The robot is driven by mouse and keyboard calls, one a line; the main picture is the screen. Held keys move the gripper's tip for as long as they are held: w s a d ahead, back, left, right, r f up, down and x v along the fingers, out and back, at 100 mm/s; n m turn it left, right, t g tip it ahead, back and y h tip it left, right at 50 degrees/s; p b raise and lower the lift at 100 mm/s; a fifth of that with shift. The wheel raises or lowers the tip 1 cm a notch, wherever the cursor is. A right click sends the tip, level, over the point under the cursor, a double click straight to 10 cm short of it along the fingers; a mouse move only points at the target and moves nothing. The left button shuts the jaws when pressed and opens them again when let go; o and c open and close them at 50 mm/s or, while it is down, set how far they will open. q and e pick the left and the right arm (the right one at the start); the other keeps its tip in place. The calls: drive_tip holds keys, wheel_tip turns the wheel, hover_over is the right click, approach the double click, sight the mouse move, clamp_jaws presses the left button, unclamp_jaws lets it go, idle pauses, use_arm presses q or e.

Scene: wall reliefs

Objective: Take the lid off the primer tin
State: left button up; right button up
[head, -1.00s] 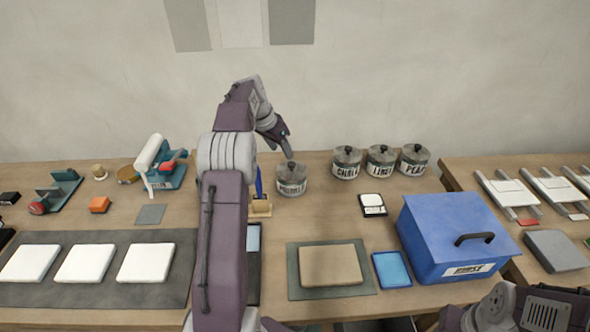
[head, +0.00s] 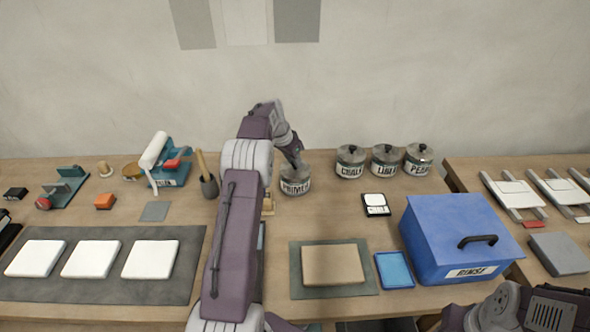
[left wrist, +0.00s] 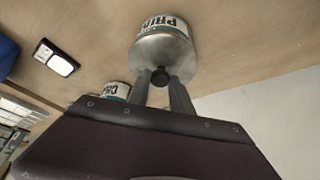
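The primer tin (head: 296,187) stands on the bench near the back, a metal tin with a white label and its grey lid on. In the left wrist view the primer tin (left wrist: 166,25) shows its lid (left wrist: 165,57) with a dark round knob (left wrist: 160,77). My left gripper (head: 298,165) is right at the lid in the head view. In the left wrist view the left gripper (left wrist: 160,88) is open, with one finger on each side of the knob and a gap beside it. My right gripper is out of view.
Tins labelled chalk (head: 350,163), lime (head: 385,162) and pear (head: 418,160) stand to the right of the primer tin. A blue rinse box (head: 440,245) stands at the front right. A brown slab (head: 332,264) lies on a mat in front.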

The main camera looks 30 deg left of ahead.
use_arm(q)
clamp_jaws()
